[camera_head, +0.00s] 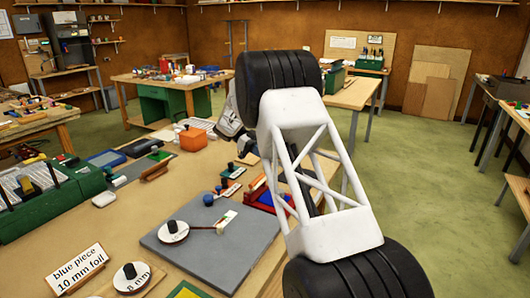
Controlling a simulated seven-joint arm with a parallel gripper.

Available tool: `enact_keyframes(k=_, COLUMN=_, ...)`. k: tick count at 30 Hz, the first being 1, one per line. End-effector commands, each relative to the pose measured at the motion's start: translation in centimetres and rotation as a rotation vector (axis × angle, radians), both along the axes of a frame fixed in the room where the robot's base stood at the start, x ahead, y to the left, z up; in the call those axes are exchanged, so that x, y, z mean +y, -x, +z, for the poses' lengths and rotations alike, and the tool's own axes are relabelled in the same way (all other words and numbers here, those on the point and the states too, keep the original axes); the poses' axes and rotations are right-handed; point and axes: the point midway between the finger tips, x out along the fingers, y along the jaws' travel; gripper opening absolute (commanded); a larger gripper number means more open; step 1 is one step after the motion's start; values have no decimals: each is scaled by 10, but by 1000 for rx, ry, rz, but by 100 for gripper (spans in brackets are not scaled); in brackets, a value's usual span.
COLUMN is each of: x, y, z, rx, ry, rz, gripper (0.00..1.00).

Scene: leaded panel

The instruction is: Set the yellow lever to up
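I cannot make out a lever that is clearly yellow. On the grey board (205,255) at the front lies a white disc with a black knob (173,231). My white arm link with black bands fills the middle right and hides part of the bench. Grey and dark parts, seemingly of my wrist and gripper (246,146), show behind it to the left, above the far side of the bench. Whether the fingers are open or shut is not visible.
A second black-knobbed disc (131,274) and a sign (78,271) reading "blue piece 10 mm foil" sit at the front left. A green rack (45,205), an orange box (194,139), and small blue, red and wooden pieces stand around the board.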

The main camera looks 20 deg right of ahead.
Motion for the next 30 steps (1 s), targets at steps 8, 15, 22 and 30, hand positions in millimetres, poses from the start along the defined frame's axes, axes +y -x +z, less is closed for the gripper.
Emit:
enact_keyframes(k=8, x=1, y=-1, z=0, rx=0, ry=2, rz=2, gripper=0)
enact_keyframes(k=15, x=1, y=-1, z=0, rx=0, ry=1, rz=2, gripper=57)
enact_keyframes(k=22, x=1, y=-1, z=0, rx=0, ry=1, rz=1, gripper=57)
enact_keyframes(k=30, x=1, y=-1, z=8, rx=0, ry=1, rz=1, gripper=57)
